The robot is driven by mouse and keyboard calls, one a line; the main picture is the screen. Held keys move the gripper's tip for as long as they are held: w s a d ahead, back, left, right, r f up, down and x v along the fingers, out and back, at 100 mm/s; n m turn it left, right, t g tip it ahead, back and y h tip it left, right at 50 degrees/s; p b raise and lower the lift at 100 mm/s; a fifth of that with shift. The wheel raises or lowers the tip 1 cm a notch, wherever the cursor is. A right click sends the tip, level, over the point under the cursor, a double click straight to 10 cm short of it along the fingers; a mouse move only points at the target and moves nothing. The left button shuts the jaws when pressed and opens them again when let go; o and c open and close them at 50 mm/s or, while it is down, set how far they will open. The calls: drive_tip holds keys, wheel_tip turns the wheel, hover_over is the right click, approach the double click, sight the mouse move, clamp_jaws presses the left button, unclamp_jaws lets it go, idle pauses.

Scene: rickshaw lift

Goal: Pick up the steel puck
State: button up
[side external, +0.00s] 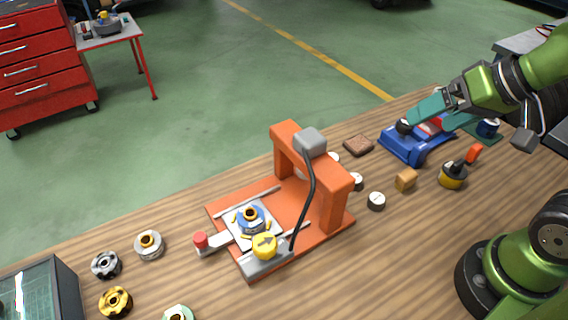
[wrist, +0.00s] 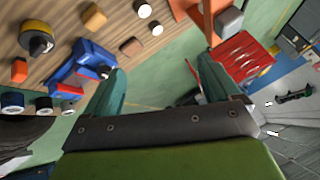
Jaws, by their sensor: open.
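Two pucks at the left of the bench could be the steel puck: a dark grey one (side external: 106,265) and a silver one with a gold centre (side external: 149,246). I cannot tell which is meant. Both lie flat on the wood. My gripper (side external: 427,124) is far off at the right, open and empty above the blue toy vehicle (side external: 400,146). In the wrist view, my gripper's teal fingers (wrist: 158,68) are spread apart, with the blue vehicle (wrist: 75,68) left of them. I cannot make out either puck in the wrist view.
An orange press (side external: 330,205) with a blue puck (side external: 250,219) on its plate stands between my gripper and the pucks. A gold puck (side external: 115,302) and a dark glass-topped box (side external: 55,285) are nearby. Small white-topped cylinders (side external: 376,201) and a tan block (side external: 405,180) lie right of the press.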

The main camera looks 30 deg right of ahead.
drive_tip(key=shift+r, duration=0.2)
drive_tip(key=c, duration=0.3)
drive_tip(key=n+g+h, duration=0.2)
drive_tip(key=n+g, duration=0.5)
drive_tip(key=n, duration=0.3)
hover_over(333, 153)
drive_tip(key=a, duration=0.1)
wheel_tip(333, 153, down, 7)
drive_tip(key=f, duration=1.1)
drive_tip(key=shift+s+f, duration=0.2)
drive_tip(key=shift+s, duration=0.1)
drive_tip(key=f, duration=0.4)
drive_tip(key=shift+s, duration=0.35)
drive_tip(key=shift+f, duration=0.6)
